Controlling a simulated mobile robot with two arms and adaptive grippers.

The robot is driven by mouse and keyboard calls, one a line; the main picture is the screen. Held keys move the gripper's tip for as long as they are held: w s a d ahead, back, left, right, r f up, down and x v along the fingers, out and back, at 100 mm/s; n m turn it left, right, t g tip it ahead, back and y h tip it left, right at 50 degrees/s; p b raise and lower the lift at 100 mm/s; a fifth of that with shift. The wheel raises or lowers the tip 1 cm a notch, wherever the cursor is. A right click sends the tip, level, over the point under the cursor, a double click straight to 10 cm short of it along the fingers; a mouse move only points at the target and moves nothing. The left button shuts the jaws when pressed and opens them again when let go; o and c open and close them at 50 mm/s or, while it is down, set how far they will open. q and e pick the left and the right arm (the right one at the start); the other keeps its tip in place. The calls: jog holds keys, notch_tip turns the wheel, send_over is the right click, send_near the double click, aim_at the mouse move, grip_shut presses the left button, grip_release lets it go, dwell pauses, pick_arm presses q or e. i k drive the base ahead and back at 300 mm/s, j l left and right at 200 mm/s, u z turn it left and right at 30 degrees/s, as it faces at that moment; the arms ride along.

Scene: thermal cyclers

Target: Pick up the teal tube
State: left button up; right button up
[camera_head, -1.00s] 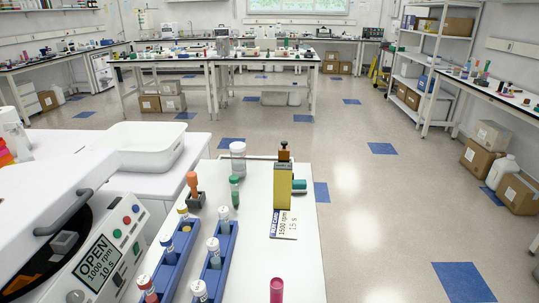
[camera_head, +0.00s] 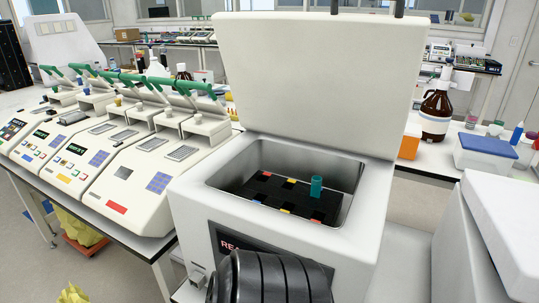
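The teal tube (camera_head: 316,187) stands upright in a black rack (camera_head: 277,198) inside the well of a white machine (camera_head: 190,212). It is near the right side of the rack and rises above it. The rack has small red, yellow, blue and orange marks. The machine's big lid (camera_head: 312,85) is raised behind the well. Neither gripper shows in the head view. The lower part of the machine's front panel (camera_head: 228,243) is covered by a dark ribbed shape.
A row of white thermal cyclers (camera_head: 140,195) with green-handled lids stands on a bench to the left. To the right are a brown bottle (camera_head: 436,112), an orange box (camera_head: 409,142) and a blue-lidded container (camera_head: 486,150). A white box-shaped unit (camera_head: 510,215) stands close at right.

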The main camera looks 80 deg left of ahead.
aim_at(316, 182)
jog(key=u, duration=2.35)
